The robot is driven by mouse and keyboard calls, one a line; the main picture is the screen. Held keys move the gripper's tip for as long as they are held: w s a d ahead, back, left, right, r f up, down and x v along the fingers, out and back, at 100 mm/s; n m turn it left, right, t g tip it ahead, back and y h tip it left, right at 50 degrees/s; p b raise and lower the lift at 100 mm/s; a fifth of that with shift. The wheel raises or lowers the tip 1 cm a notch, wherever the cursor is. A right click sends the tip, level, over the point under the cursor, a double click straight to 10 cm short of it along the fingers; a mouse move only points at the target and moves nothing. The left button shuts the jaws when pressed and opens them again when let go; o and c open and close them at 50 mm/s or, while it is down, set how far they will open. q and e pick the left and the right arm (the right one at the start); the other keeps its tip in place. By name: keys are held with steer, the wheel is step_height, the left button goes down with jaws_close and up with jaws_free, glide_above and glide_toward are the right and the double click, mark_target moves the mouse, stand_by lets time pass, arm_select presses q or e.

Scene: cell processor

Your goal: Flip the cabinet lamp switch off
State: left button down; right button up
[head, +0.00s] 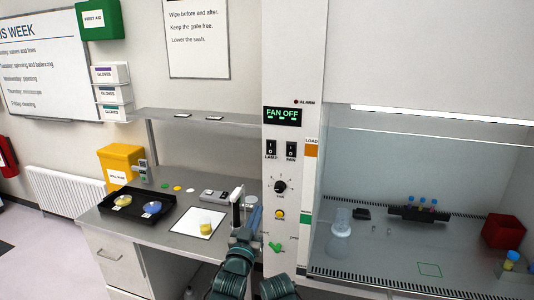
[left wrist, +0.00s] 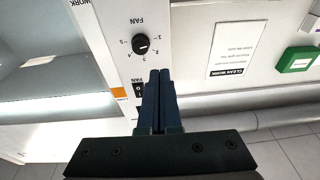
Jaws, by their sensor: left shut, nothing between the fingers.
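The lamp switch (head: 271,148) is a black rocker on the white cabinet post, left of the fan switch (head: 291,149). The cabinet light strip (head: 440,115) glows white. My left gripper (head: 257,222) shows small at the end of its arm, low in front of the post in the head view. In the left wrist view it is shut and empty (left wrist: 160,74). There its fingers overlap the panel beside the fan switch (left wrist: 139,89), and the lamp switch cannot be seen. Contact with the panel cannot be told. My right gripper is not in view.
The display (head: 283,116) reads FAN OFF. A bench shelf (head: 200,118) juts out left of the post. The open cabinet with a bottle (head: 339,243) and rack lies right.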

arm_select(q)
step_height(320, 180, up, 8)
steer(key=s+t+h+p, duration=0.1)
steer(key=s+t, duration=0.1)
steer(key=t, duration=0.1)
steer(key=shift+a+h, duration=0.3)
steer(key=shift+h, duration=0.1)
steer(key=shift+s+r, duration=0.1)
steer(key=shift+r, duration=0.05)
